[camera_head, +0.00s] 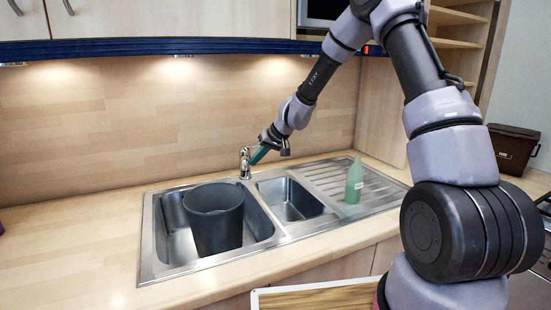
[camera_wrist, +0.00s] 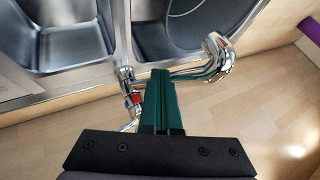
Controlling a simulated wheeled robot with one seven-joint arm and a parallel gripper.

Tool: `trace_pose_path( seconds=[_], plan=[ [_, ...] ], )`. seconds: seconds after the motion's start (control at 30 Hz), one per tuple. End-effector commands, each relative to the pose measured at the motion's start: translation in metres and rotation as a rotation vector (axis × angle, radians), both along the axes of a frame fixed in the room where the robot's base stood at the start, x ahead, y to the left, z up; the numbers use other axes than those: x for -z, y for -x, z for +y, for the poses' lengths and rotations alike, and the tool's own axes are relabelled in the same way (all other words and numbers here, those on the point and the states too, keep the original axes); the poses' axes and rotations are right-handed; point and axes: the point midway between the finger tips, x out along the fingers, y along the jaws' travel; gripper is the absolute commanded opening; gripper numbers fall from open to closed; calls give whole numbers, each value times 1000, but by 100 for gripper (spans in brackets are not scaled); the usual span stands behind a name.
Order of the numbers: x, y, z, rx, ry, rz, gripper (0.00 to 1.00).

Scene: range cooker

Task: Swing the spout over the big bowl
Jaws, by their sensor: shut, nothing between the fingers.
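The big bowl (camera_head: 172,222) is the left basin of the steel sink, and a dark grey bucket (camera_head: 215,222) stands in it. The chrome tap (camera_head: 245,163) stands at the back of the sink. In the wrist view, its spout (camera_wrist: 217,62) runs to the right from the body with the red and blue mark (camera_wrist: 134,101). The spout's curved end shows by the back rim of the big bowl. My gripper (camera_wrist: 161,75) is shut and empty, its green fingertips close beside the spout; I cannot tell if they touch. In the head view it (camera_head: 258,157) is right of the tap.
The small bowl (camera_head: 287,200) lies right of the big bowl. A green bottle (camera_head: 354,182) stands on the drainer (camera_head: 335,177). A dark box (camera_head: 512,147) stands at far right. The wooden wall is close behind the tap.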

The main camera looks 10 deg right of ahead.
Motion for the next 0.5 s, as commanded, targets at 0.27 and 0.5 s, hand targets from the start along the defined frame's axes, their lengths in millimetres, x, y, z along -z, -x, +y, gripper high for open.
trace_pose_path(
  seconds=[0.27, 0.5],
  plan=[
    [0, 6, 47, -10, -2, 0, 0],
    [0, 4, 74, -10, 0, 0, 0]
  ],
)
